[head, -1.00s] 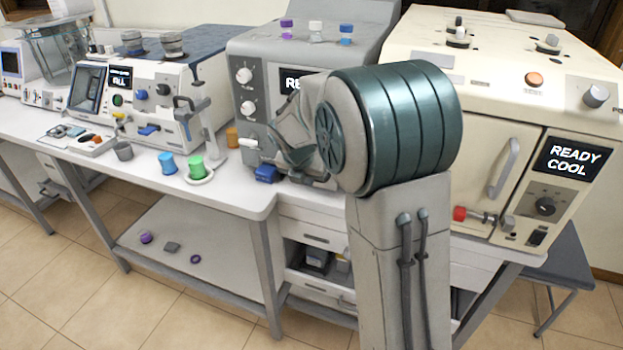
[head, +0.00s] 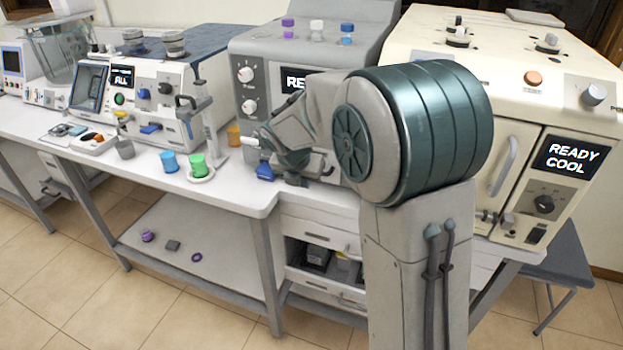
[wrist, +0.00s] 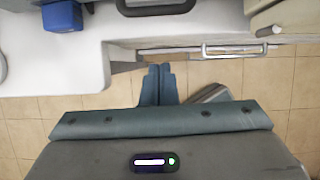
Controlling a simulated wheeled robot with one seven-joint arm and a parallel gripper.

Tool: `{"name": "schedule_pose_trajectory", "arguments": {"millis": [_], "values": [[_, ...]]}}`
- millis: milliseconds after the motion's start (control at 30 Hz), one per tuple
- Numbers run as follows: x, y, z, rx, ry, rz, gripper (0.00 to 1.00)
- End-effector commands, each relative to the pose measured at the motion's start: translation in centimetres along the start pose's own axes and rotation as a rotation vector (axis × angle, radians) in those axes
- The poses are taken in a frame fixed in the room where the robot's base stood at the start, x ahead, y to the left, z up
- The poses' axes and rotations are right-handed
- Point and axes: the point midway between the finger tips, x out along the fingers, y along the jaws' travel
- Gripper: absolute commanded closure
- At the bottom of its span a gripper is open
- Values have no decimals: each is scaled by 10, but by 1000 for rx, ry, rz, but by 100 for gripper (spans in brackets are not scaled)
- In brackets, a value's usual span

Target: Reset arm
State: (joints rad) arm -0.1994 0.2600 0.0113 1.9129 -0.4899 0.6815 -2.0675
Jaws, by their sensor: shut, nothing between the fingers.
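My arm shows in the head view in front of the bench, with its large dark-green joint in the middle and its grey link reaching left over the bench front. My gripper (wrist: 158,82) shows in the wrist view with its two dark fingers together and nothing between them. It hangs over the floor just in front of the bench edge, apart from any object. In the head view the fingers are hidden behind my arm or too unclear to make out.
A drawer handle (wrist: 235,50) is near my fingers. A cream oven (head: 510,70) stands right. Tiled floor is free in front.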

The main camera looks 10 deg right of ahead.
Motion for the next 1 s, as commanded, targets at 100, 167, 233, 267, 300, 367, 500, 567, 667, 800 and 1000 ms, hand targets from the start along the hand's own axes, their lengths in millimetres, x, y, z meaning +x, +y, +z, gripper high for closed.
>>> {"name": "schedule_pose_trajectory", "arguments": {"millis": [100,167,233,267,300,367,500,567,667,800,1000], "values": [[-29,-3,3,6,-2,-1,100],[-41,-5,4,9,-1,-3,100],[-53,-5,4,11,-1,-4,100],[-57,-5,4,11,0,-4,100],[-62,-5,4,11,0,-5,100],[-69,-5,3,10,0,-6,100],[-77,-7,2,28,5,-7,100],[-81,-11,-1,73,9,-6,100],[-87,-25,-9,224,22,-7,100],[-98,-54,-28,563,54,-15,100],[-112,-95,-62,1087,104,-41,100]]}}
